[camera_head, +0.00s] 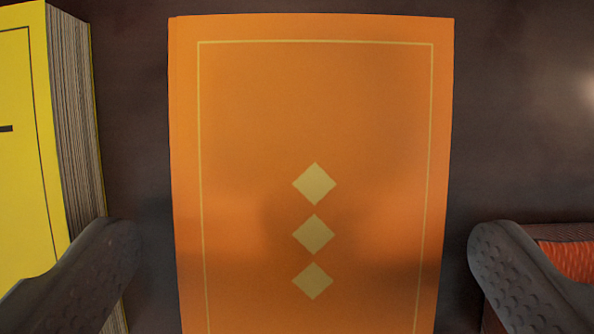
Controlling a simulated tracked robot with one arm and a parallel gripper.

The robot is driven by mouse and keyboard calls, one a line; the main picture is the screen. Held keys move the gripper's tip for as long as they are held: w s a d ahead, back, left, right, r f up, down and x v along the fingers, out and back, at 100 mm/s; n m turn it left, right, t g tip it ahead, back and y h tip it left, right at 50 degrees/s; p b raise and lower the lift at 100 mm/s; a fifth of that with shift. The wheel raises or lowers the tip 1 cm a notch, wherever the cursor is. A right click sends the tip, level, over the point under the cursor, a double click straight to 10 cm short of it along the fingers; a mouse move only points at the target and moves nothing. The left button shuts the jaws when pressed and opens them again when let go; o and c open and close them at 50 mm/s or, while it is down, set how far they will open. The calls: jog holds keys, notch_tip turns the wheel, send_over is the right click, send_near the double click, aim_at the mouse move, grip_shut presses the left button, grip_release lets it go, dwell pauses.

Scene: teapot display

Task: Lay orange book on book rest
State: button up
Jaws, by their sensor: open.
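The orange book (315,110) fills the middle of the view, its cover facing me with a thin yellow border and three yellow diamonds. Its lower end runs out of the picture. My gripper (303,245) is open, with one dark finger to the left of the book and one to the right. Gaps show between the fingertips and the book's sides, and it holds nothing. The book rest is not in view.
A thick yellow book (25,150) stands at the left, its page edges facing the orange book, partly behind my left finger. An orange-red patterned thing (567,262) shows at the lower right behind my right finger. The surface behind is dark brown.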

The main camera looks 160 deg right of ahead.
jog(key=shift+x, duration=0.8)
jog(key=shift+r, duration=0.1)
jog(key=c, duration=1.1)
